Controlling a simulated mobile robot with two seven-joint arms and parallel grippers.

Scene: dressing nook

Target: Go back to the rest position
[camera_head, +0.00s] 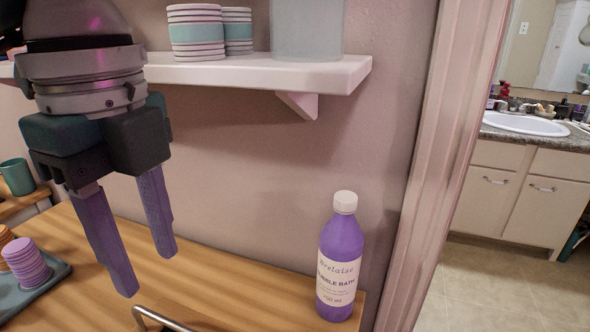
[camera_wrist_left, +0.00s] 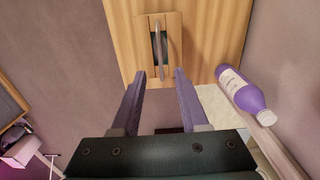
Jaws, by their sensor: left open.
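My left gripper (camera_head: 150,272) hangs down over the wooden surface at the left of the head view. Its two purple fingers are apart and nothing is between them. It also shows in the left wrist view (camera_wrist_left: 161,75), open, with a metal handle (camera_wrist_left: 158,52) beyond the fingertips. A purple bottle of bubble bath (camera_head: 340,262) with a white cap stands upright on the wooden surface, to the right of the gripper and apart from it. It shows at the right in the left wrist view (camera_wrist_left: 240,90). My right gripper is not in view.
A white wall shelf (camera_head: 262,72) holds striped cups (camera_head: 196,35) and a translucent container (camera_head: 308,28). A tray (camera_head: 42,290) with stacked purple discs (camera_head: 26,262) and a teal mug (camera_head: 17,177) are at the left. A door frame (camera_head: 440,150) stands right of the bottle.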

